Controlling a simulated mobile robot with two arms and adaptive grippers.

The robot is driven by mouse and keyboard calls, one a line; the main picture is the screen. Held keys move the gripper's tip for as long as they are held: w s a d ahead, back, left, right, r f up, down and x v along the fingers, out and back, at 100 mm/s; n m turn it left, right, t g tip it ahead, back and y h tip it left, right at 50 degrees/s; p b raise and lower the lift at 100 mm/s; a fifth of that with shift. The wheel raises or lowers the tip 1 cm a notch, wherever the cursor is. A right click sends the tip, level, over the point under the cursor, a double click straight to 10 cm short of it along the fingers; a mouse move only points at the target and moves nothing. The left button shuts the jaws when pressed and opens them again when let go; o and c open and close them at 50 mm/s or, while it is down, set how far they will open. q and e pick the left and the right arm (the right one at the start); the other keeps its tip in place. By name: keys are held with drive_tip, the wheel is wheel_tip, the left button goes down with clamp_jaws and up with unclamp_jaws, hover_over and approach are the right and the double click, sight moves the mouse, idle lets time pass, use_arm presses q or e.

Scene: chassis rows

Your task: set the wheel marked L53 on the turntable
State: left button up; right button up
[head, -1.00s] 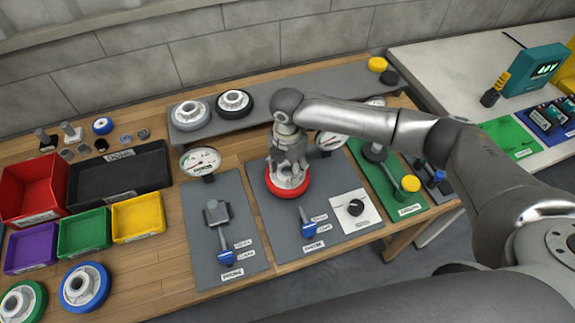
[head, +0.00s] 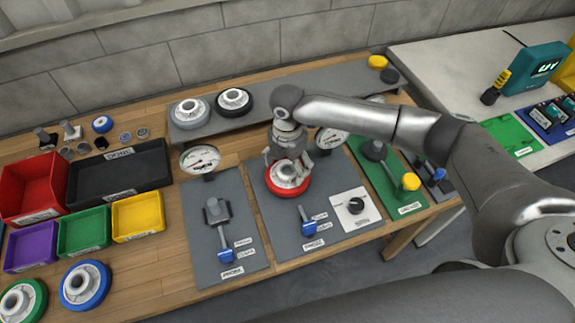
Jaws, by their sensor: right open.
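A red-rimmed wheel (head: 288,180) with a pale hub lies flat on the grey mat of the middle station, where the turntable would be hidden under it. My right gripper (head: 289,168) is just above the wheel, pointing down, with its fingers spread open around the hub. I cannot tell whether the fingers touch it. Other wheels are a grey one (head: 192,112) and a black one (head: 234,100) on the back shelf, and a blue one (head: 85,286) and a green one (head: 22,301) at the front left. No L53 marking is readable. My left gripper is not in view.
Red (head: 36,182), black (head: 118,172), purple (head: 31,247), green (head: 83,231) and yellow (head: 138,216) bins fill the left side. Dial gauges (head: 201,160) stand behind the stations.

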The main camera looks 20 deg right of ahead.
wheel_tip(320, 180, up, 11)
idle(0.3)
drive_tip(key=shift+s, duration=0.1)
idle(0.4)
